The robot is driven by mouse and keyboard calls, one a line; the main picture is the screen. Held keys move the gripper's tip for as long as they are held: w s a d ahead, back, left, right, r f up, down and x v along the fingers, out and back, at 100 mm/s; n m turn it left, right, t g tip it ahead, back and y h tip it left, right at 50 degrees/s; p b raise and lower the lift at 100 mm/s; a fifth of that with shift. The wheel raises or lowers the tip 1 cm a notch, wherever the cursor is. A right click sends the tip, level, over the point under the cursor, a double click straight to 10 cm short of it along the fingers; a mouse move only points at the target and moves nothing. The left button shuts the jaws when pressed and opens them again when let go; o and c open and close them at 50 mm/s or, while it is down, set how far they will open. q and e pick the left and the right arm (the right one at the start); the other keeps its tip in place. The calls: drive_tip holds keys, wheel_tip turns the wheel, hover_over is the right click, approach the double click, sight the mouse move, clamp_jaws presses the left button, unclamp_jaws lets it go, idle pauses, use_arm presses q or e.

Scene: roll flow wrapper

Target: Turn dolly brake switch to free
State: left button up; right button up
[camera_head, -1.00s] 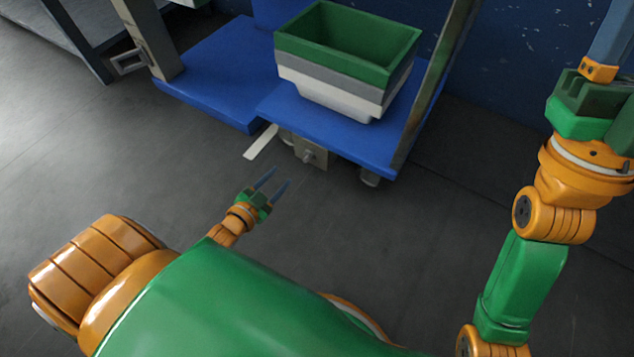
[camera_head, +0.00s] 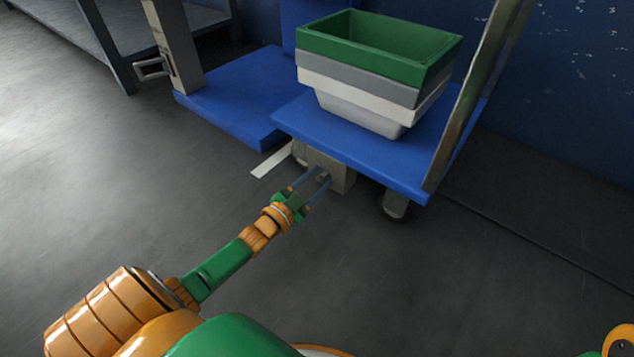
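The dolly (camera_head: 345,145) is a blue platform with a stack of bins on it. Under its front edge is a grey-beige brake box (camera_head: 343,176), with the small dark brake switch (camera_head: 322,177) on its front face. My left gripper (camera_head: 318,178) reaches up from the lower left to this face. Its two thin fingers are apart, one on each side of the switch, and partly hide it. I cannot tell whether they touch it or which way the switch is turned.
Stacked green, grey and white bins (camera_head: 372,80) stand on the dolly. A pale flat strip (camera_head: 272,160) sticks out at the dolly's front left. A caster (camera_head: 396,205) is under the right side. A second blue platform (camera_head: 225,95) adjoins behind left. The front floor is clear.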

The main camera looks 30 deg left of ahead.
use_arm(q)
clamp_jaws()
drive_tip(key=shift+a+r+n+p, duration=0.1)
drive_tip(key=shift+n+p, duration=0.35)
drive_tip(key=shift+n, duration=0.65)
drive_tip(key=n, duration=0.2)
drive_tip(key=shift+a+n+p, duration=0.1)
drive_tip(key=shift+n+p, duration=0.25)
drive_tip(key=shift+n, duration=0.05)
drive_tip(key=n, duration=0.3)
drive_tip(key=shift+a, duration=0.15)
drive_tip(key=shift+a+n, duration=0.1)
drive_tip(key=shift+n, duration=1.9)
drive_tip(key=shift+o, duration=0.2)
unclamp_jaws()
